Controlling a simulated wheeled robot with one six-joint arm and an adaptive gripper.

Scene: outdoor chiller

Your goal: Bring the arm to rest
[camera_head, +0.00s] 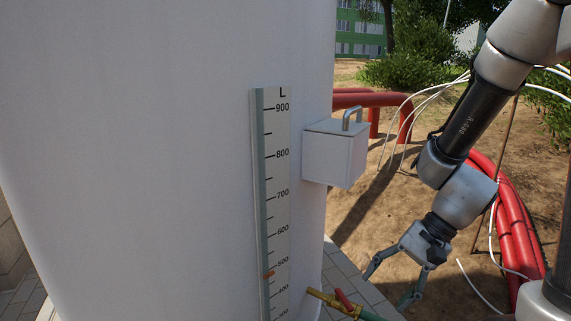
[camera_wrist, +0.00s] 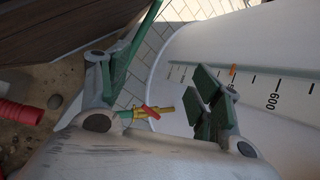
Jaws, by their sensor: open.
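My gripper (camera_head: 387,291) is at the lower right in the head view, with its two fingers spread apart and pointing down. Nothing is held between them. It is to the right of the white tank (camera_head: 150,150), and a gap shows between them in that picture. In the wrist view my gripper (camera_wrist: 168,62) also stands open, with paving and the tank's side beyond its fingers. My arm reaches down from the top right, bent at the wrist.
A brass valve with a red lever (camera_head: 338,300) and a green hose is low on the tank, close to the fingers in view. A level scale (camera_head: 273,200) and a white box with a handle (camera_head: 336,155) are on its side. Red pipes (camera_head: 515,215) and white cables lie at right.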

